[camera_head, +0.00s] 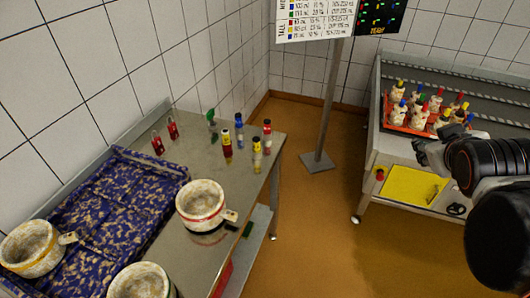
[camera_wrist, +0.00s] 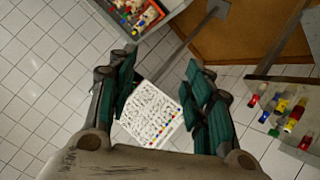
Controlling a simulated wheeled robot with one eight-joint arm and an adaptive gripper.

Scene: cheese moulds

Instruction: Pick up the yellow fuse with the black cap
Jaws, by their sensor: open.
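Several small capped fuses stand on the steel table in the head view. One fuse (camera_head: 227,146) with yellow and red on its body and a dark cap looks most like the yellow fuse with the black cap, but it is too small to be sure.
The steel table (camera_head: 187,254) also bears pale moulds (camera_head: 203,203) and a blue patterned tray (camera_head: 115,155). Red (camera_head: 173,129) and green (camera_head: 212,117) items stand behind. A signpost (camera_head: 331,95) stands between the table and a cart (camera_head: 375,140) with a red crate of capped bottles. Floor between is clear.

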